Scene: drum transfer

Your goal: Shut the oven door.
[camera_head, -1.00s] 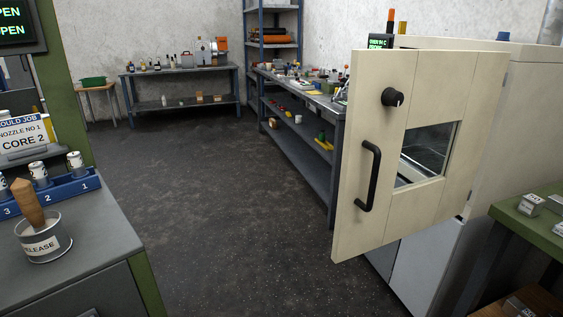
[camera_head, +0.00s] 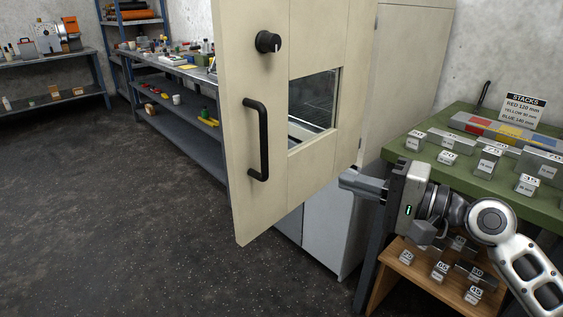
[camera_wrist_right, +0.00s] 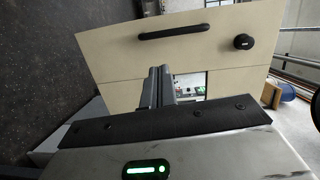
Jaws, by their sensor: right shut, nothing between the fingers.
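The cream oven door (camera_head: 240,110) stands open in the head view, its outer face toward me. It has a black handle (camera_head: 256,140), a black knob (camera_head: 268,42) and a window (camera_head: 312,98). The oven body (camera_head: 412,75) is behind it to the right. My right gripper (camera_head: 345,183) is shut and empty, its fingertips by the door's lower right edge, near the hinge side. In the right wrist view the shut fingers (camera_wrist_right: 158,85) point at the door (camera_wrist_right: 110,60), with the handle (camera_wrist_right: 173,31) beyond them; contact cannot be told. My left gripper is out of view.
A green table (camera_head: 400,155) with metal blocks and a stacks sign (camera_head: 525,108) is at the right, close to my right arm. A wooden shelf (camera_head: 400,262) with blocks is below it. Workbenches stand at the back left. The dark floor (camera_head: 130,220) at left is clear.

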